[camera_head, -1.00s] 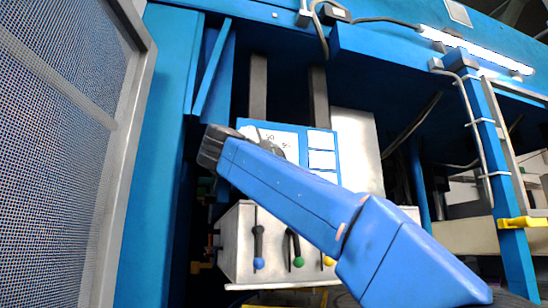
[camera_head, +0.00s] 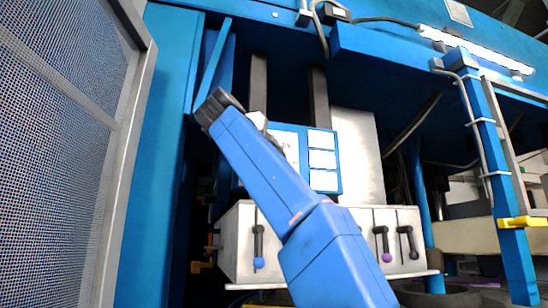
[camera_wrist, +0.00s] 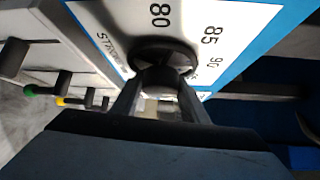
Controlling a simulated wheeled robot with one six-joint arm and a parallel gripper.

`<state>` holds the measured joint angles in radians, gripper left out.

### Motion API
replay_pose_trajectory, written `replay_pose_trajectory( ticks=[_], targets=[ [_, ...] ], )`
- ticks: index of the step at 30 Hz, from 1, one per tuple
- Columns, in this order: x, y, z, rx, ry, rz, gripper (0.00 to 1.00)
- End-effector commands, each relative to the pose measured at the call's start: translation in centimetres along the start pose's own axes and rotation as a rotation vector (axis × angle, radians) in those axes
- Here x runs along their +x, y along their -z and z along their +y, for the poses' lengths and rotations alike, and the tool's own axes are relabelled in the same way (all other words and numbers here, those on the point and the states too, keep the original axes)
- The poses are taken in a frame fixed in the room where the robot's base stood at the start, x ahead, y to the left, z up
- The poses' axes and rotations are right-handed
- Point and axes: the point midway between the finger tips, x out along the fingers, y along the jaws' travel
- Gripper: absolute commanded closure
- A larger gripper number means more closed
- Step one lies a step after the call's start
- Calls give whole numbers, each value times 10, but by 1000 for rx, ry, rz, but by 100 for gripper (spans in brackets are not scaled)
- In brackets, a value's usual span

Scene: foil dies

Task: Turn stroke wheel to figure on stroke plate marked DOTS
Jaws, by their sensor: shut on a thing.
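The stroke wheel (camera_wrist: 160,52) is a dark round knob on a white dial face (camera_wrist: 215,20) with a blue border in the wrist view. The fingers of my gripper (camera_wrist: 160,88) are shut on it from below in that view. The figures 80, 85 and 90 show around it, with slanted lettering I cannot read surely. In the head view my gripper (camera_head: 219,106) is at the upper left of the blue panel, and my arm hides the wheel and much of the dial. Three white plates (camera_head: 322,159) show on the panel's right; their marks are too small to read.
A steel box with levers (camera_head: 384,242) sits below the panel; my arm covers its middle. A mesh guard (camera_head: 60,140) stands at left and a blue post (camera_head: 495,170) at right. Two grey bars (camera_head: 258,88) hang above the panel.

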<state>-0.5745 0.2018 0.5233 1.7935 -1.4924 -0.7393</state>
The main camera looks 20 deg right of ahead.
Motion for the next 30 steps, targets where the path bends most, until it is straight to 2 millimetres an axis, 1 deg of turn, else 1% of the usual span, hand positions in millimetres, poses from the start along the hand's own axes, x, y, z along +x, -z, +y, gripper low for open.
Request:
replay_pose_trajectory(
  ticks=[13, 14, 15, 16, 26, 30],
  targets=[
    [0, 1, 1, 5, -9, 5, 82],
    [0, 1, 1, 5, -9, 5, 57],
    [0, 1, 1, 5, -9, 5, 48],
    [0, 1, 1, 5, -9, 5, 42],
    [-1, 0, 0, 4, -6, 2, 42],
    [-9, 0, 0, 4, -6, 1, 42]
  ],
)
